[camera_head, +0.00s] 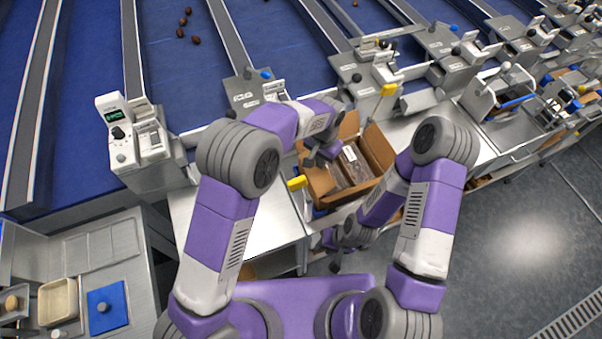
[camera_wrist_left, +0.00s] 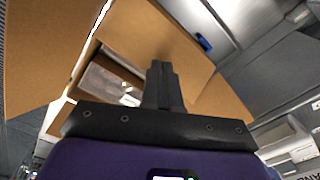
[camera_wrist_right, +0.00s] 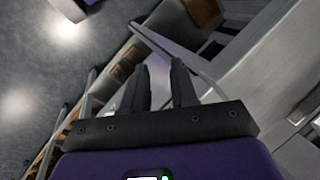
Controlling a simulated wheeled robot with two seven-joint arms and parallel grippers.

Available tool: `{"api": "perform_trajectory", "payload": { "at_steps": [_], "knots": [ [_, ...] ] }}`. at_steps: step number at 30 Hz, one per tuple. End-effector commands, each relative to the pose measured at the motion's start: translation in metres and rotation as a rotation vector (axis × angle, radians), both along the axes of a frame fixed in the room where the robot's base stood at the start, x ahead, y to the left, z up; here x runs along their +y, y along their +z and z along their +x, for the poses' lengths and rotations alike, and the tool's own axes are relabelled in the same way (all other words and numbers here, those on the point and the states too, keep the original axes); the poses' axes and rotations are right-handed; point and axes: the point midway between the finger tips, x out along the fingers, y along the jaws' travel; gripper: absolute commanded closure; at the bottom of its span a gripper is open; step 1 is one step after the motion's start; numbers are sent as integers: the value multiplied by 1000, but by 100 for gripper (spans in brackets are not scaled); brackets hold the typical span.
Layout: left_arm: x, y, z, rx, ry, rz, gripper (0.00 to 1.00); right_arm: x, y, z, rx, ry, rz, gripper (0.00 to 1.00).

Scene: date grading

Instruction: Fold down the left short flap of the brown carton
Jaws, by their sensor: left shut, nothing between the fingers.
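The brown carton (camera_head: 378,148) stands open on the steel bench in the head view, with clear-wrapped packs (camera_head: 352,166) inside. Its right and far panels stand up; the left short flap's exact position is partly hidden by my left gripper (camera_head: 313,161). That gripper is over the carton's left side, shut and empty. In the left wrist view its closed fingers (camera_wrist_left: 163,80) lie in front of the carton, with brown flaps (camera_wrist_left: 150,35) around the opening and a wrapped pack (camera_wrist_left: 105,82) below. I cannot tell if the fingers touch cardboard. My right gripper (camera_wrist_right: 162,85) is open and empty, low beside the bench's front edge.
Yellow-topped posts (camera_head: 297,183) stand near the carton, another behind it (camera_head: 388,90). A steel bench (camera_head: 265,215) has free room left of the carton. Weighing stations and blue belts (camera_head: 80,90) lie behind. Open floor (camera_head: 500,240) is at the right.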

Motion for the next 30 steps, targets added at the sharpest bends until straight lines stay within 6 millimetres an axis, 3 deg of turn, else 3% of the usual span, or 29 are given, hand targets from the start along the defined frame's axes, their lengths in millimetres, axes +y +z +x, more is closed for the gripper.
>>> {"api": "perform_trajectory", "payload": {
  "at_steps": [25,30],
  "knots": [
    [1,-40,0,1,0,1,100,0,-27,0,0,0,0,72],
    [0,-37,0,0,0,0,100,0,-25,0,0,0,0,72]
  ]
}}
